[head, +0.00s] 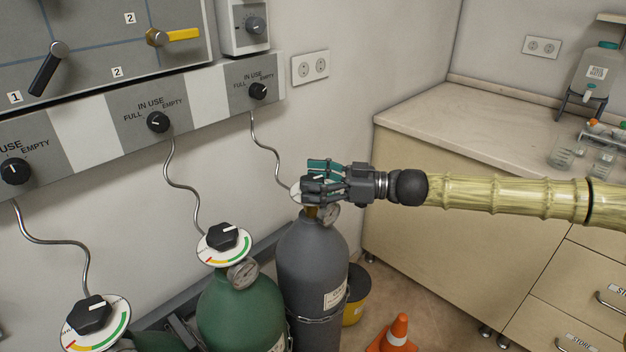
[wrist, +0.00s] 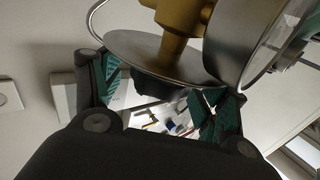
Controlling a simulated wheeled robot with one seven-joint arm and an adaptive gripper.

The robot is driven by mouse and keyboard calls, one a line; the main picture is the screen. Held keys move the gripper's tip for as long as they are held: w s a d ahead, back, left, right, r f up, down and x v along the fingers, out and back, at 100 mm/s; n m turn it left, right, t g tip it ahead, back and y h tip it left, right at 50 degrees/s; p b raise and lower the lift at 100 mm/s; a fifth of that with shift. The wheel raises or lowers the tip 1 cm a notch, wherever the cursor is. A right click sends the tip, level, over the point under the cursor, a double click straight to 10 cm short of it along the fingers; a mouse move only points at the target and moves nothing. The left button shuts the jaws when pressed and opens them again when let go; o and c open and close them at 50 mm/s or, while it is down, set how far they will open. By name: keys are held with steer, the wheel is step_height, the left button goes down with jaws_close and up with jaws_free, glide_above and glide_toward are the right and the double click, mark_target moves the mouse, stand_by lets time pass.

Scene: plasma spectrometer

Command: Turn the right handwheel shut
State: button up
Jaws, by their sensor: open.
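The right handwheel sits on top of the grey gas cylinder (head: 308,255). In the head view my gripper hides its black knob, and only an edge of its white dial disc (head: 296,193) shows. My gripper (head: 313,181) reaches in from the right at the height of the knob. In the wrist view the teal-padded fingers of my gripper (wrist: 163,98) are apart. The dark knob (wrist: 157,88) shows between them, beneath the metallic disc (wrist: 140,58). Contact with the fingers cannot be told. A brass valve stem (wrist: 182,30) joins the disc.
A round gauge (head: 328,214) is close beside the valve. Green cylinders with a middle handwheel (head: 222,237) and a left handwheel (head: 90,314) stand to the left. A counter (head: 470,135) is behind my arm. An orange cone (head: 398,332) and yellow bucket (head: 354,300) are on the floor.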

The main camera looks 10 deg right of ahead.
steer(key=shift+c, duration=0.2)
steer(key=c, duration=1)
